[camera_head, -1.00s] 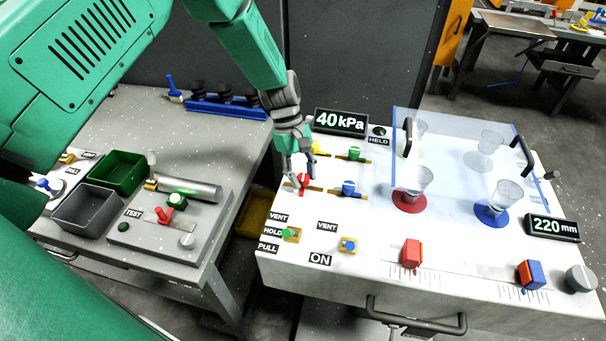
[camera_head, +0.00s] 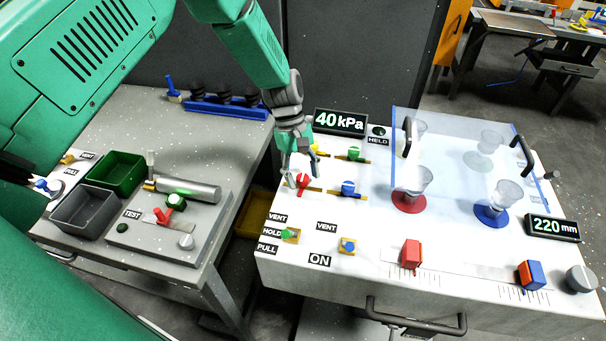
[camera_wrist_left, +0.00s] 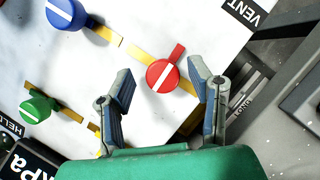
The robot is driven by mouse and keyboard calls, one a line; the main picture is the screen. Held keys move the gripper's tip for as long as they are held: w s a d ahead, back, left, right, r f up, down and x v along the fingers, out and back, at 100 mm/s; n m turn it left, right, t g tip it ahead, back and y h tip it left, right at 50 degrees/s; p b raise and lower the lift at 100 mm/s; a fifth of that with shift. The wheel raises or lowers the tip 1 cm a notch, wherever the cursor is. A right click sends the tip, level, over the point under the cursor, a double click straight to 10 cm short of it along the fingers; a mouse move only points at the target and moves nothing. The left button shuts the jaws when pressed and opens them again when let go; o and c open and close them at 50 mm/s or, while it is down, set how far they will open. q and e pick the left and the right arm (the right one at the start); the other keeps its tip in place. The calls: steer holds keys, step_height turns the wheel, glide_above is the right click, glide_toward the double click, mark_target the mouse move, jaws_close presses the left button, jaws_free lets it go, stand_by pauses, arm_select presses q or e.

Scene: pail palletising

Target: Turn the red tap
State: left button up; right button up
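The red tap (camera_head: 303,181) sits on a brass pipe at the left side of the white bench top, and it also shows in the left wrist view (camera_wrist_left: 162,77). My left gripper (camera_head: 296,172) is above and close to the tap. In the left wrist view its two fingers (camera_wrist_left: 163,71) are spread, one on each side of the knob, with gaps between. My right gripper is in neither view.
A blue tap (camera_head: 348,188), a green tap (camera_head: 354,153) and a yellow tap (camera_head: 318,150) are close by. A clear guard (camera_head: 460,150) with black handles stands right of them over cups. A grey side table (camera_head: 215,140) is at the left.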

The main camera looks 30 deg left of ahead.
arm_select(q)
steer(key=v, duration=1.2)
steer(key=shift+w+f, duration=0.1)
